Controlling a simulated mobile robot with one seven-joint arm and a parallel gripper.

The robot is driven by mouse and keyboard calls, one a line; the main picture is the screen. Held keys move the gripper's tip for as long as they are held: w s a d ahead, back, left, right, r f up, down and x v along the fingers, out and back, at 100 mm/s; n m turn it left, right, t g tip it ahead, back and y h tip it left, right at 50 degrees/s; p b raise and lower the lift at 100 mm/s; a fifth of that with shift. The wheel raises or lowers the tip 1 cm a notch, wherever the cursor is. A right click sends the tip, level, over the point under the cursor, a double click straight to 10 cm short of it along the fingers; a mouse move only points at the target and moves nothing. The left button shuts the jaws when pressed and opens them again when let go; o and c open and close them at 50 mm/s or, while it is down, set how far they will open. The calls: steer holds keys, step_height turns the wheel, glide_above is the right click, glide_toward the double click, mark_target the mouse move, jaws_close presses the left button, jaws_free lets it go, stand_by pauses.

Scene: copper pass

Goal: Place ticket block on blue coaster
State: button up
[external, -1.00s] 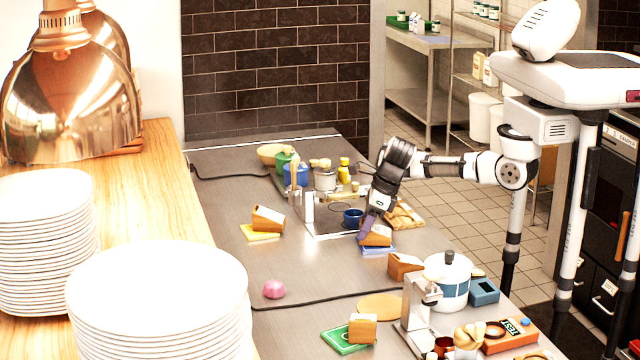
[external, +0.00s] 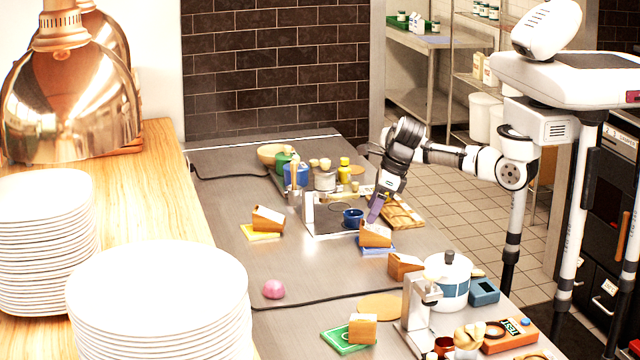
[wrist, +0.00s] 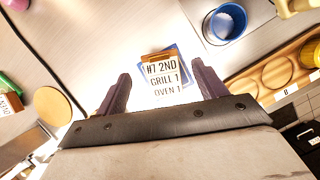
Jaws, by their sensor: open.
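A wooden ticket block (external: 375,234) with a slanted white face sits on the blue coaster (external: 378,250) on the steel counter. In the wrist view the ticket block (wrist: 163,76) shows its printed label, "#7 2ND GRILL 1 OVEN 1", with blue coaster edges showing around it. My gripper (external: 373,217) is open and empty, its fingers pointing down just above and behind the block. In the wrist view the block shows between the two spread fingers, apart from them.
Other ticket blocks stand on a yellow coaster (external: 260,233), on a green coaster (external: 340,342) and on the counter beside the white pot (external: 447,284). A blue mug (external: 353,217) is close to my gripper. A pink lump (external: 274,289) lies on otherwise clear counter to the left.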

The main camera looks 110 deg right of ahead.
mark_target(384, 232)
steer(key=v, duration=0.6)
steer(key=shift+r, duration=0.3)
